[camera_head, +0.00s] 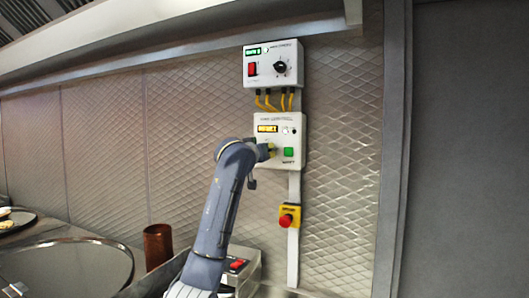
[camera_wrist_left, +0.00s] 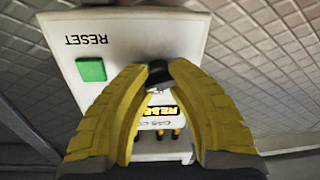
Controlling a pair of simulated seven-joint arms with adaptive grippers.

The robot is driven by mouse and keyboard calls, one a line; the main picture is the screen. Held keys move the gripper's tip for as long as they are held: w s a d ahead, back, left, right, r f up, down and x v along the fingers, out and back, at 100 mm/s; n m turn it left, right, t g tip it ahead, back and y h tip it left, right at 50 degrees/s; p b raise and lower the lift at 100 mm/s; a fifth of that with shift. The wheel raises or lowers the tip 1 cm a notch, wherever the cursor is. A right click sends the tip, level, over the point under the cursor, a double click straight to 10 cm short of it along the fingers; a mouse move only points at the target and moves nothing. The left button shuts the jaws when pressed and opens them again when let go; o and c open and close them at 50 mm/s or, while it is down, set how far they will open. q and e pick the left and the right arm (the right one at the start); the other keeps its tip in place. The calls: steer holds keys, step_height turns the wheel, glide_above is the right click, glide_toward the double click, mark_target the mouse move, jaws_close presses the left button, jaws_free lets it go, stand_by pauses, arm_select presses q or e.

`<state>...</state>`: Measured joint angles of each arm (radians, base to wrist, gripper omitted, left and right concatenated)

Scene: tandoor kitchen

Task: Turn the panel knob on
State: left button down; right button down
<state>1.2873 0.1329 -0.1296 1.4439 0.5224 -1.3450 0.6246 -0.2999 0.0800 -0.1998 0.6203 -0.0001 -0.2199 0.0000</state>
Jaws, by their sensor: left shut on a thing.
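The lower white control panel (camera_head: 298,141) is on the wall in the head view, with a lit display (camera_head: 267,128) and a green button (camera_head: 288,152). My left gripper (camera_head: 271,150) is at its face, left of the green button. In the left wrist view the panel (camera_wrist_left: 135,38) appears upside down, with its green RESET button (camera_wrist_left: 91,69). There, my left gripper's yellow fingers (camera_wrist_left: 158,80) close around a small black knob (camera_wrist_left: 158,68), which is partly covered by the fingertips. In the head view this knob is hidden behind the gripper. My right gripper is not in view.
An upper panel (camera_head: 261,51) has a red switch (camera_head: 252,69) and a black dial (camera_head: 280,67). Yellow cables (camera_head: 268,101) hang between the panels. A red emergency button (camera_head: 286,220) is below. A brown cup (camera_head: 158,245) and round dark tray (camera_head: 65,268) are at lower left.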

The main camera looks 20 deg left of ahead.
arm_select(q)
steer(key=shift+f+m, duration=0.2)
steer(key=shift+m, duration=1.9)
steer(key=c, duration=1)
jaws_free()
steer(key=shift+c, duration=0.2)
steer(key=shift+r, duration=0.1)
steer(key=s, duration=1.2)
steer(key=shift+a+f, duration=0.2)
steer(key=shift+a, duration=0.05)
